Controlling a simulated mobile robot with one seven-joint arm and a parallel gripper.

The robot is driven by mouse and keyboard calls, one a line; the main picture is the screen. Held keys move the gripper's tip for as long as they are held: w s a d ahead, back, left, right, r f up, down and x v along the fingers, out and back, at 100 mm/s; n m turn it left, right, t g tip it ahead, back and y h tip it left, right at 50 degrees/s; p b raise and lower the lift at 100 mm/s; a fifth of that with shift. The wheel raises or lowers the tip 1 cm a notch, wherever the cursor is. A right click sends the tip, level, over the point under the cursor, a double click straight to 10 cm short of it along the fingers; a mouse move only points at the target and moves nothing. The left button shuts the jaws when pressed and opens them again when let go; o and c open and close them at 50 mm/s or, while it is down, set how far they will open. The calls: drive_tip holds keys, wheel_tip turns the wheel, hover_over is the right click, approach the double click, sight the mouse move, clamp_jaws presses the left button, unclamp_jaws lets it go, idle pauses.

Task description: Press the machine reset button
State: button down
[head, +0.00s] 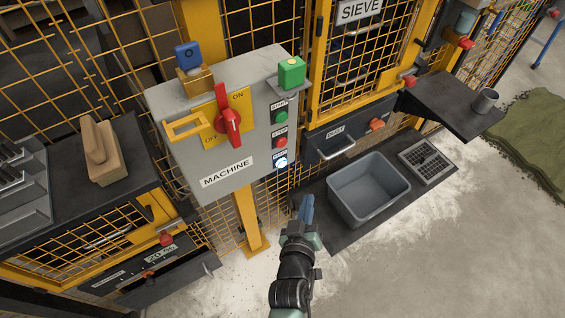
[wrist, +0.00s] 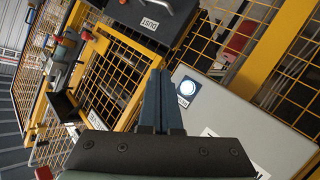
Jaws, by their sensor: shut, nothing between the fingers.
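The grey machine box (head: 230,130) carries a column of round buttons on its right side: green at the top, red in the middle and a white lit one at the bottom. The white lit reset button (head: 281,162) has a small label that is hard to read. My gripper (head: 307,198) is shut and empty, with blue fingers. In the head view it is below and right of the button, apart from it.
The dust drawer (head: 333,143) and grey bin (head: 368,188) are to the right. Yellow mesh fencing stands behind.

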sight(281, 163)
drive_tip(key=shift+w, duration=0.1)
drive_tip(key=w+a+b, duration=0.5)
drive_tip(key=w+b, duration=0.2)
drive_tip(key=b, duration=0.1)
drive_tip(key=shift+b, duration=0.3)
drive_tip(key=shift+r, duration=0.1)
drive_tip(key=shift+w+a, duration=0.15)
idle(1.7)
drive_tip(key=shift+w+a+b, duration=0.15)
drive_tip(key=shift+w+b, duration=0.05)
drive_tip(key=shift+b, duration=0.25)
